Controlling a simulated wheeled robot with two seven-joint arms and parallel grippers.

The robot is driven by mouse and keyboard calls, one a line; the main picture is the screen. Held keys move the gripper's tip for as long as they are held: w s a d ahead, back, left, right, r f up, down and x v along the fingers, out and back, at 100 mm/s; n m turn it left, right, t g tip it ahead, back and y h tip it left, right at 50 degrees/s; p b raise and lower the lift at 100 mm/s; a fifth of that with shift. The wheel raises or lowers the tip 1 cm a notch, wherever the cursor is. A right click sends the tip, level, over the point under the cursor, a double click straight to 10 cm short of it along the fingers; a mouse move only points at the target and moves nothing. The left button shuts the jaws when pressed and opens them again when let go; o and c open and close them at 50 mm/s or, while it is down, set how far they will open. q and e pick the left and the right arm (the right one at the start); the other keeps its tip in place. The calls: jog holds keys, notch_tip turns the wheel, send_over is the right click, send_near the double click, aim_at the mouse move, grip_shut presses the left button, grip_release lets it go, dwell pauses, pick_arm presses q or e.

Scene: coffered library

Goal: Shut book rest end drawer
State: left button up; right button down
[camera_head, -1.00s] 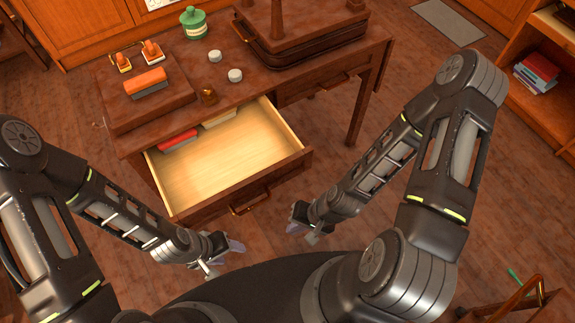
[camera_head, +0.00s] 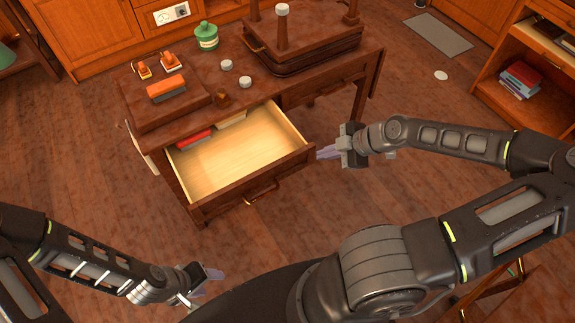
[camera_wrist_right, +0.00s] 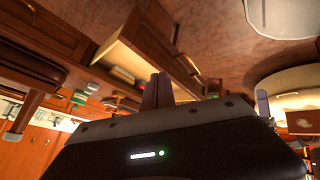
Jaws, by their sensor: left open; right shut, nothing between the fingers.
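The drawer (camera_head: 295,160) of the brown desk stands pulled out, its pale wooden inside holding a red item (camera_head: 195,138) and a cream item (camera_head: 230,119) at the back. Its front carries a brass handle (camera_head: 262,192). My right gripper (camera_head: 328,152) is shut and empty, its fingertips by the right end of the drawer front; I cannot tell if they touch. In the right wrist view the shut fingers (camera_wrist_right: 157,92) point toward the open drawer (camera_wrist_right: 124,62). My left gripper (camera_head: 210,283) is open and empty, low in front of the desk, away from the drawer.
The desk top (camera_head: 205,92) bears a green jar (camera_head: 206,36), an orange-topped block (camera_head: 166,89), white round pieces and a book press (camera_head: 305,45). A closed drawer (camera_head: 325,90) lies right of the open one. The floor (camera_head: 130,225) before the desk is clear. A bookshelf (camera_head: 520,85) stands at right.

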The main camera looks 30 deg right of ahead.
jog(key=shift+s+a+f+n+g, duration=0.15)
jog(key=shift+s+n, duration=0.15)
jog(key=shift+n, duration=0.35)
jog(key=shift+s+d+f+n+g, duration=0.1)
jog(key=shift+s+f+n+g, duration=0.15)
jog(key=shift+n, duration=0.35)
jog(key=shift+s+a+f+n+g, duration=0.1)
jog(key=shift+s+n, duration=0.2)
jog(key=shift+n, duration=0.35)
jog(key=shift+w+f, duration=0.1)
jog(key=shift+f, duration=0.05)
jog(key=b, duration=0.3)
send_near(287, 165)
notch_tip(287, 165, down, 3)
jog(key=s+a, duration=0.1)
jog(key=s, duration=0.1)
jog(key=w, duration=0.4)
jog(key=shift+a+f+p, duration=0.3)
jog(key=shift+f+p, duration=0.1)
